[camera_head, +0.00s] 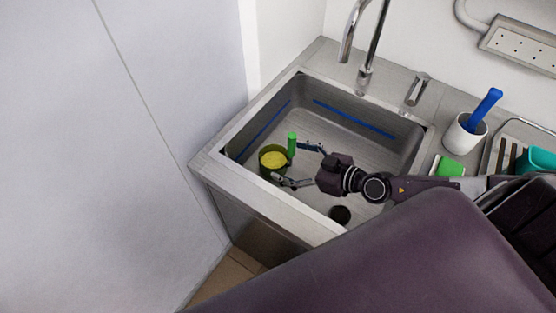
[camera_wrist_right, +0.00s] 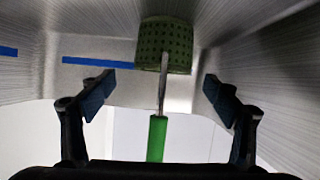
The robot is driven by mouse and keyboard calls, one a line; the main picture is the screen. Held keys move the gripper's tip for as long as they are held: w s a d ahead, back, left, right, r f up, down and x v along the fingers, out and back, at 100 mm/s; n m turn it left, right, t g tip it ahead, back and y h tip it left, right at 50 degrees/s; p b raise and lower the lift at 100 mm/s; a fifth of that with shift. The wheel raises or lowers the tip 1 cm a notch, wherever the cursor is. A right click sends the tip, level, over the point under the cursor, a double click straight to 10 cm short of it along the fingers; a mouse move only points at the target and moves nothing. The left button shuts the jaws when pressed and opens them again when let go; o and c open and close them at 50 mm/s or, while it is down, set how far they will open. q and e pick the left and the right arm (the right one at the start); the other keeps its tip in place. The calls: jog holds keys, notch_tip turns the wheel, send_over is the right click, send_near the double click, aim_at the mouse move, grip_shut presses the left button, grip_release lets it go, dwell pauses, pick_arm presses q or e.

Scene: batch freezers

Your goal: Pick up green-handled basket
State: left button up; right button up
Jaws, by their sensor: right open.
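The green-handled basket (camera_head: 268,164) is in the left part of the steel sink, with a yellow top surface showing inside it and its green handle (camera_head: 292,145) standing upright on its right side. In the right wrist view the basket (camera_wrist_right: 166,46) is a dark green perforated cup, and its green handle (camera_wrist_right: 157,138) lies between the fingers. My right gripper (camera_head: 296,164) is inside the sink, open, its fingertips on either side of the handle. In the right wrist view neither finger of the gripper (camera_wrist_right: 158,88) touches the handle. My left gripper is not in view.
The sink (camera_head: 215,160) has raised walls around the basket and a dark drain (camera_head: 340,215). A faucet (camera_head: 364,75) stands behind it. To the right are a white cup (camera_head: 462,140) with a blue-handled tool (camera_head: 487,106), a green sponge (camera_head: 452,166) and a rack with a teal container (camera_head: 541,160).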

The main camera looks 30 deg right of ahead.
aim_at(263, 154)
jog(key=shift+w+a+f+p, duration=0.15)
jog(key=shift+w+a+p, duration=0.25)
jog(key=shift+w+p, duration=0.15)
jog(key=p+x, duration=0.1)
jog(key=x, duration=0.2)
jog(key=shift+f, duration=0.25)
jog(key=shift+w+a+f, duration=0.2)
jog(key=shift+w+f, duration=0.05)
jog(key=c, duration=1.5)
